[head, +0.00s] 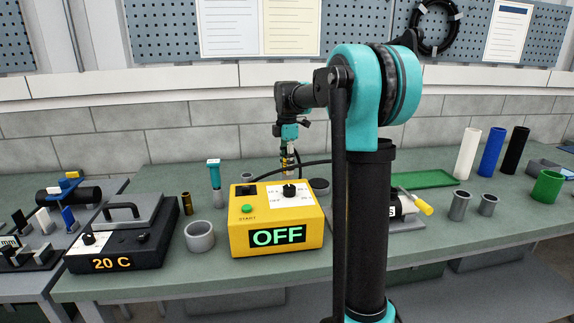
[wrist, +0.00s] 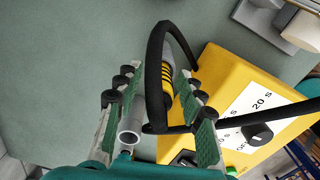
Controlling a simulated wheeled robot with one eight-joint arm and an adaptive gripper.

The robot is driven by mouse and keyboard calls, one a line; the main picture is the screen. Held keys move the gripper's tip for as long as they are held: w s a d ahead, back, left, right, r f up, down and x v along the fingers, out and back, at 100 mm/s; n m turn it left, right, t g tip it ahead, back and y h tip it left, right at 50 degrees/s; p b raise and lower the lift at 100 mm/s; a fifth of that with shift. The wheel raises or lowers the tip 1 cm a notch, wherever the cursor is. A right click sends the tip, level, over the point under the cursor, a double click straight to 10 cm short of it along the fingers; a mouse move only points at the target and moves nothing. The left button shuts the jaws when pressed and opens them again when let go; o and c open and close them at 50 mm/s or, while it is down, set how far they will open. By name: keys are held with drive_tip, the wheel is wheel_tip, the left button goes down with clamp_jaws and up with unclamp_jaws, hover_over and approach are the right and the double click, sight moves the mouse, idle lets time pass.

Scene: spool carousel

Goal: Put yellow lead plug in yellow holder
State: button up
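My gripper (head: 289,150) points down behind the yellow control box. Its fingers (wrist: 160,92) stand apart in the wrist view. The yellow-and-black banded lead plug (wrist: 168,78) is between them, nearer the right finger, with a visible gap toward the left finger; contact is unclear. In the head view the plug (head: 287,164) stands roughly upright under the gripper. Its black cable loops over it and runs right across the box. A grey metal tube (wrist: 131,122) shows beside the left finger. I cannot identify a yellow holder with certainty.
The yellow box (head: 276,238) reads OFF and stands close to the gripper. A grey ring (head: 199,237), a brass cylinder (head: 187,204) and a teal-topped tool (head: 215,182) stand left of it. A yellow-tipped device (head: 405,208) and a green tray (head: 425,179) are right.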

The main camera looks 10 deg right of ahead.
wheel_tip(320, 180, up, 12)
drive_tip(key=shift+r, duration=0.15)
idle(0.7)
drive_tip(key=shift+s, duration=0.1)
